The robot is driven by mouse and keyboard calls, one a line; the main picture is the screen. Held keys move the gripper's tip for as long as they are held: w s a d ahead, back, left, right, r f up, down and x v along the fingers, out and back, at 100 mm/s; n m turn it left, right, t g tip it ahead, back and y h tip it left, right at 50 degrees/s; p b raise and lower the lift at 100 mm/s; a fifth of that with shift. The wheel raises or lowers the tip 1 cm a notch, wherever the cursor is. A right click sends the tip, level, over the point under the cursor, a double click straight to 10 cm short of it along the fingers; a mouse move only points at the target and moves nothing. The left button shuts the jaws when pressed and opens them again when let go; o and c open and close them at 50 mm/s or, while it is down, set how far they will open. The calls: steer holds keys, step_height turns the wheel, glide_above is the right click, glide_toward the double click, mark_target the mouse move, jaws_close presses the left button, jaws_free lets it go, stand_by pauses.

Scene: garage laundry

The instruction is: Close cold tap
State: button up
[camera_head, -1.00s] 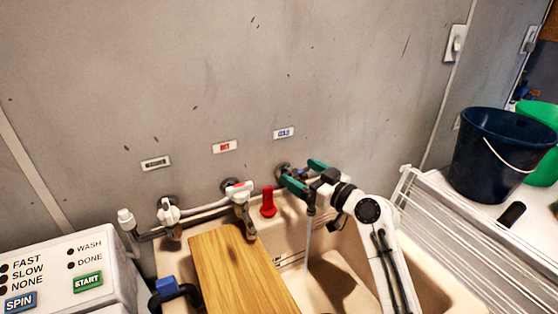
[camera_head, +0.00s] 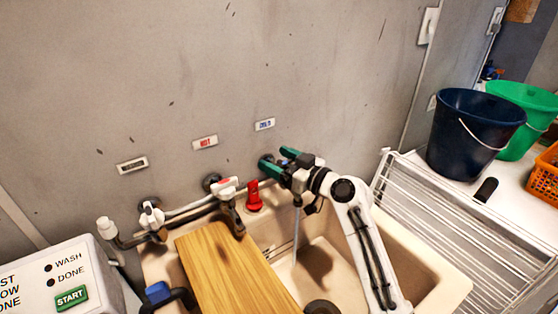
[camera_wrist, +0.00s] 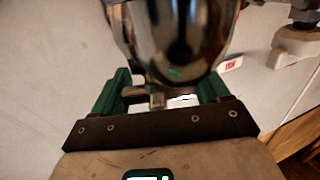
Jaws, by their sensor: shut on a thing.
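The cold tap's chrome body (camera_wrist: 180,45) fills the upper middle of the wrist view, between my green fingers. In the head view my gripper (camera_head: 278,161) is at the tap below the blue-lettered cold label (camera_head: 265,124) and hides most of the tap. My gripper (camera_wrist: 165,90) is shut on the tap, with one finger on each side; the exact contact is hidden. A thin water stream (camera_head: 296,235) falls from under my gripper into the beige sink (camera_head: 338,268).
The hot tap (camera_head: 226,188) and a red object (camera_head: 254,196) stand to the left. A wooden board (camera_head: 225,265) lies across the sink's left side. A white rack (camera_head: 440,215) and a dark blue bucket (camera_head: 470,135) are to the right.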

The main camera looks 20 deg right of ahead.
steer(key=shift+c, duration=0.5)
steer(key=shift+r+m+t+h+p, duration=0.15)
steer(key=shift+m+t+h+p, duration=0.5)
steer(key=shift+h+p, duration=0.3)
steer(key=m+h+p, duration=0.1)
steer(key=h+p, duration=0.1)
steer(key=shift+w+d+m+t+h+p, duration=0.1)
steer(key=shift+d+m+t+h+p, duration=0.15)
steer(key=shift+m+t+p, duration=0.15)
steer(key=shift+m+h+p, duration=0.25)
steer(key=shift+h+p, duration=0.1)
steer(key=shift+h, duration=0.05)
steer(key=shift+f, duration=0.2)
steer(key=o, duration=1)
steer(key=shift+c, duration=0.2)
